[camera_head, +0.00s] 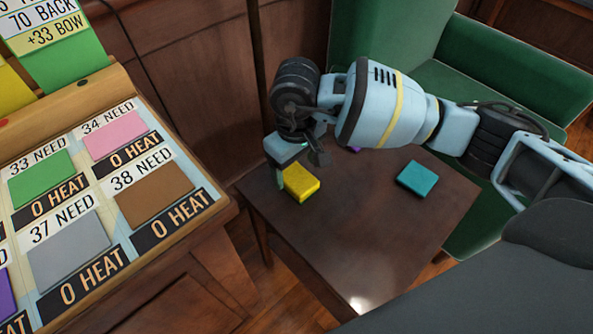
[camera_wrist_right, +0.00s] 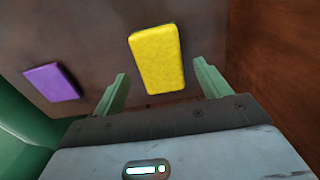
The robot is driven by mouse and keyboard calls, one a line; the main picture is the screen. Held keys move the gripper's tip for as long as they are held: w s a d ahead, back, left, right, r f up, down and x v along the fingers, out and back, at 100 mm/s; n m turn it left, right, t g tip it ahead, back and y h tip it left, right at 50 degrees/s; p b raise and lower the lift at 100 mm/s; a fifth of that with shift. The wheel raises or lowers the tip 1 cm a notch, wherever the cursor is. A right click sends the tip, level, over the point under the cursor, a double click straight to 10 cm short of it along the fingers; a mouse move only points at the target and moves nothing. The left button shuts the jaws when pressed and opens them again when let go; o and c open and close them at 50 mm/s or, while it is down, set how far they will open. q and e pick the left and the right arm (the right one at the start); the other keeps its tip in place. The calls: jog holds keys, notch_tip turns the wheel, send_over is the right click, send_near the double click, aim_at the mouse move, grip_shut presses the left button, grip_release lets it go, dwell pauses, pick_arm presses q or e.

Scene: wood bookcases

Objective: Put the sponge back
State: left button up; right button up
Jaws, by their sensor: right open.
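A yellow sponge (camera_head: 300,182) lies flat on the small dark wooden table (camera_head: 340,235), near its left corner. My right gripper (camera_head: 290,165) is over the table at the sponge's far side. In the right wrist view the yellow sponge (camera_wrist_right: 156,60) lies ahead of and between the two open, empty fingers (camera_wrist_right: 162,88). A teal sponge (camera_head: 417,178) lies on the right part of the table. A purple sponge (camera_wrist_right: 52,82) shows at the left in the right wrist view; in the head view my right arm mostly hides it. My left gripper is not in view.
A sloped wooden board (camera_head: 69,145) at the left bears number labels and coloured pads in several slots, including green, pink, grey and brown. A green armchair (camera_head: 500,70) stands behind and right of the table. The table's front part is clear.

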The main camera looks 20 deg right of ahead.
aim_at(297, 176)
notch_tip(297, 176, up, 9)
jog(key=p, duration=0.1)
jog(key=shift+f, duration=0.15)
dwell(0.3)
